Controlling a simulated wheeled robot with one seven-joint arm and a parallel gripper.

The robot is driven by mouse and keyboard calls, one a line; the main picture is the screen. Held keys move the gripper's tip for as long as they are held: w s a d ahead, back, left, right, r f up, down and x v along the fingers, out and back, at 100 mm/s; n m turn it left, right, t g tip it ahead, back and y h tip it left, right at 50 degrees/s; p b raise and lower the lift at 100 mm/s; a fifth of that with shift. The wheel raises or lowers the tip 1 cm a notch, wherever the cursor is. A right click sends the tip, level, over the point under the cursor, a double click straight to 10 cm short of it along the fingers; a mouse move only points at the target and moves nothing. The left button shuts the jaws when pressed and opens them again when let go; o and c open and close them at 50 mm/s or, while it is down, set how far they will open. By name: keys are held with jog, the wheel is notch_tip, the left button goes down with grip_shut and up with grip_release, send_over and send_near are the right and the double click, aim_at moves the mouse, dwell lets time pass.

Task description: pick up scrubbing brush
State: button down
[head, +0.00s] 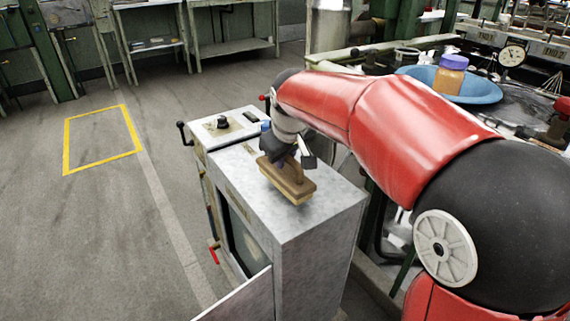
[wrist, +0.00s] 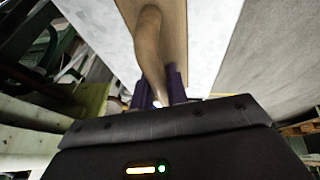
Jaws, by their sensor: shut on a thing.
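The scrubbing brush (head: 288,181) has a flat wooden block with pale bristles below and a raised handle. It is over the top of the grey metal cabinet (head: 325,212); I cannot tell whether the bristles touch the top. My gripper (head: 290,158) is shut on the brush's handle from the far side. In the wrist view the brown handle (wrist: 149,50) runs down between the purple fingers (wrist: 158,92) of my gripper, with the wooden block behind it. The fingertips are partly hidden in the head view.
The cabinet's front door (head: 245,297) hangs open at the lower left. A control box with a black knob (head: 222,122) adjoins the cabinet. A blue basin (head: 475,91) with a purple-lidded jar (head: 450,74) stands at the upper right. The floor at left is clear around a yellow-outlined square (head: 122,152).

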notch_tip(320, 180, up, 18)
jog(key=p, duration=0.3)
jog(key=c, duration=1.9)
grip_release()
grip_shut()
